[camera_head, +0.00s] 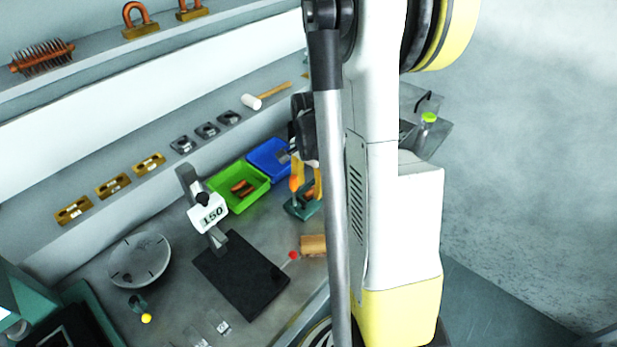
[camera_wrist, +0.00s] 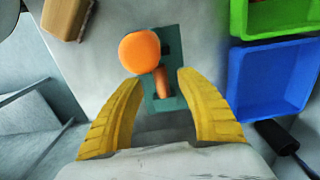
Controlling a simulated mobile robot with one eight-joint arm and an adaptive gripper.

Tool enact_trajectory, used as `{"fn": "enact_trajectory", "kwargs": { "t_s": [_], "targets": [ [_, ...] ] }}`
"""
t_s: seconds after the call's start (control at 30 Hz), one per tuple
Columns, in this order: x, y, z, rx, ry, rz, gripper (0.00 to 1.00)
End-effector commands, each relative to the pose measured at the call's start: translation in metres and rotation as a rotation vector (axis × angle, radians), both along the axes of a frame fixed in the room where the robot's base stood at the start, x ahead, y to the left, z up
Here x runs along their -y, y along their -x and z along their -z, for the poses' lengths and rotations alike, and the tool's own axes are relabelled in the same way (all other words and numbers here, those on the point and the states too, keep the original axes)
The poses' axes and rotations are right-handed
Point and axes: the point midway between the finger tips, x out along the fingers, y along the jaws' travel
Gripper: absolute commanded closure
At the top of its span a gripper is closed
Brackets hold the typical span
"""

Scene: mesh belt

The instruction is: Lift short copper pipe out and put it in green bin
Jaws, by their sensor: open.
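The short copper pipe (camera_wrist: 162,84) shows in the wrist view, sitting in a teal holder (camera_wrist: 153,104). An orange ball (camera_wrist: 139,52) stands beside it and looks nearer the camera. My gripper (camera_wrist: 160,78) is open, its yellow fingers on either side of the pipe with gaps. I cannot tell how far above the pipe the fingertips are. In the head view my gripper (camera_head: 306,181) is over the teal holder (camera_head: 301,208), and my arm hides part of it. The green bin (camera_head: 218,183) is left of the holder with copper-coloured pieces inside; it also shows in the wrist view (camera_wrist: 236,20).
A blue bin (camera_head: 268,144) adjoins the green bin; it is also right of my gripper in the wrist view (camera_wrist: 235,85). A stand labelled 150 (camera_head: 209,214) with a black base (camera_head: 243,275) is left. A tan block (camera_head: 313,245) lies in front of the holder.

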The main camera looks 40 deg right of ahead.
Motion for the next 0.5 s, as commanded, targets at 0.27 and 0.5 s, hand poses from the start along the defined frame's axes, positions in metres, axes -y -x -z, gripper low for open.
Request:
{"fn": "enact_trajectory", "kwargs": {
  "t_s": [0.27, 0.5],
  "targets": [
    [0.0, 0.0, 0.024, 0.0, 0.0, -0.001, 0.56],
    [0.0, 0.0, 0.025, 0.0, 0.0, -0.001, 0.56]
  ]
}}
